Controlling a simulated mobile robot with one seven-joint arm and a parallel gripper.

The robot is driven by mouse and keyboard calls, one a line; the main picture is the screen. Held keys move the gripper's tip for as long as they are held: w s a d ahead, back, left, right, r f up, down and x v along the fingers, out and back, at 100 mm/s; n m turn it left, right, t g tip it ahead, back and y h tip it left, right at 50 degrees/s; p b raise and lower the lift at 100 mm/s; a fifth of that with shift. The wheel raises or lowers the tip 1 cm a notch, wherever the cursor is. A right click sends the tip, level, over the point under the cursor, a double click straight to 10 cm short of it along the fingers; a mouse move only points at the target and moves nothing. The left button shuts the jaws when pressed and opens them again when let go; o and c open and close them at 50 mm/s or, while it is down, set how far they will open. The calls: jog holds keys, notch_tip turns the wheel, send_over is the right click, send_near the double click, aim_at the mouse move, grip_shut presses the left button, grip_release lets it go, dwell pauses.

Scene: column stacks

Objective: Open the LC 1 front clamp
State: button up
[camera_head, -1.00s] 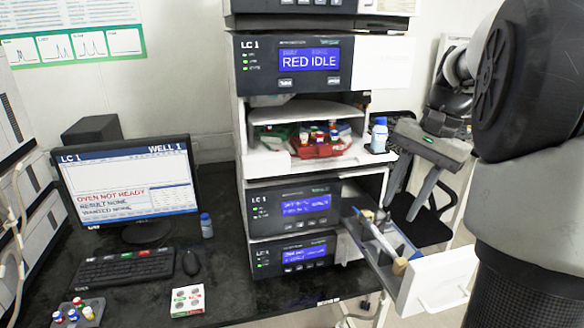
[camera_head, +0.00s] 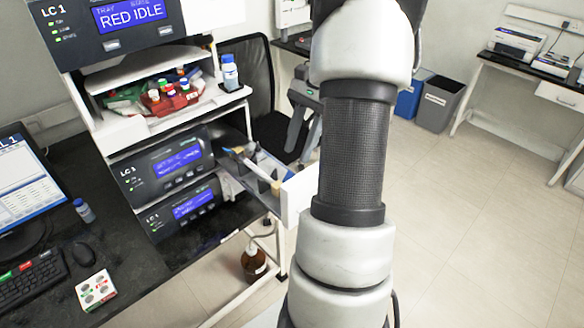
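The LC 1 column drawer (camera_head: 299,192) is pulled out from the LC 1 stack, right of the lower modules. A pale column (camera_head: 252,169) with a blue end lies along it. A dark holder (camera_head: 267,187) near the drawer's front looks like the front clamp; it is small, and I cannot tell whether it is open or shut. My gripper (camera_head: 303,135) is beyond the drawer, up and to the right of the column in the picture. My arm hides part of it. Its grey fingers look apart and empty, not touching the column or clamp.
A brown bottle (camera_head: 254,262) stands below the drawer. A black chair (camera_head: 248,75) is behind.

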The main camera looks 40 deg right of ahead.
aim_at(291, 173)
jog(key=x, duration=0.6)
jog(key=shift+f, duration=0.25)
jog(key=shift+c, duration=0.2)
grip_shut()
